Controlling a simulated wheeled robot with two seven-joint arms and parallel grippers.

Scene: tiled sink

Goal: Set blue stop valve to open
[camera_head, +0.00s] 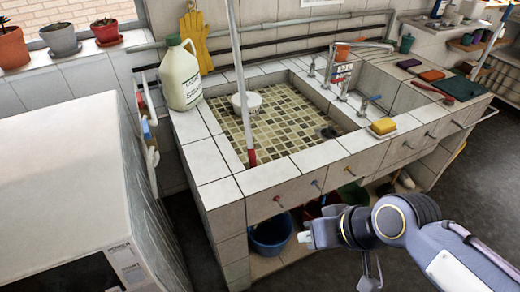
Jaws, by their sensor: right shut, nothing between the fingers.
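A blue valve handle (147,129) shows on the white pipes at the left wall, between the white appliance and the tiled sink. It is small, and I cannot tell its exact turn position. My right gripper (304,238) reaches in from the right, low in front of the sink's front face. It is shut and empty, well to the right of the blue handle and apart from it. My left gripper is out of view.
The tiled sink (215,195) fills the middle, with a white jug (181,76) on its left rim. The white appliance (60,180) leaves a narrow gap before the pipes. A blue bucket (271,236) stands under the sink. Dark floor is free at right.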

